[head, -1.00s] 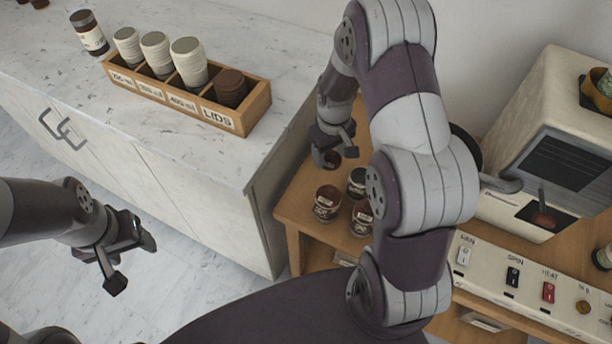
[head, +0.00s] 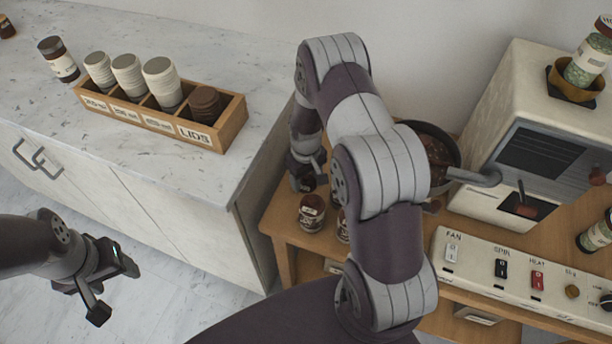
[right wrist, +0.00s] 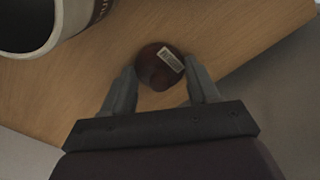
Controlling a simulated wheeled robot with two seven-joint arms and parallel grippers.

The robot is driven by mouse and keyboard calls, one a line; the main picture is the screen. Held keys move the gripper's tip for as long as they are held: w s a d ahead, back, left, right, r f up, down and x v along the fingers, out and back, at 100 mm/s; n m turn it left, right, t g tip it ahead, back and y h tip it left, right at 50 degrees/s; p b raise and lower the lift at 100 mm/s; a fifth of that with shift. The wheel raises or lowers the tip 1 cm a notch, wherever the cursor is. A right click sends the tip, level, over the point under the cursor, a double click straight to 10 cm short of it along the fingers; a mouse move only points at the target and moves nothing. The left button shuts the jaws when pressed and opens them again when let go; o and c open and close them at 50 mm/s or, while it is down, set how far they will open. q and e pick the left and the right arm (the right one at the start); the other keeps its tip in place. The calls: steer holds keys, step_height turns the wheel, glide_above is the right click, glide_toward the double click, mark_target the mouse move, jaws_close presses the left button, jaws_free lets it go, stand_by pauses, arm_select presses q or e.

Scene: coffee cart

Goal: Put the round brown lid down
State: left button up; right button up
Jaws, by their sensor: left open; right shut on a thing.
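The round brown lid (right wrist: 160,68), with a white label, is between the fingers of my right gripper (right wrist: 161,88) in the right wrist view. The gripper is shut on it. The lid is over the wooden table (right wrist: 215,35); whether it touches the wood I cannot tell. In the head view my right gripper (head: 307,172) is just behind the front-left jar, near the table's left side, partly hidden by my arm. My left gripper (head: 112,285) is open and empty, in front of the white counter.
A labelled jar (head: 311,212) stands on the table's left part; another is half hidden by my arm. A dark round pan (head: 447,158), the cream machine (head: 490,165) and a switch panel (head: 500,262) are to the right. The counter holds a cup-and-lid box (head: 228,128).

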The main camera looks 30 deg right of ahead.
steer(key=o, duration=1)
steer(key=shift+o, duration=0.2)
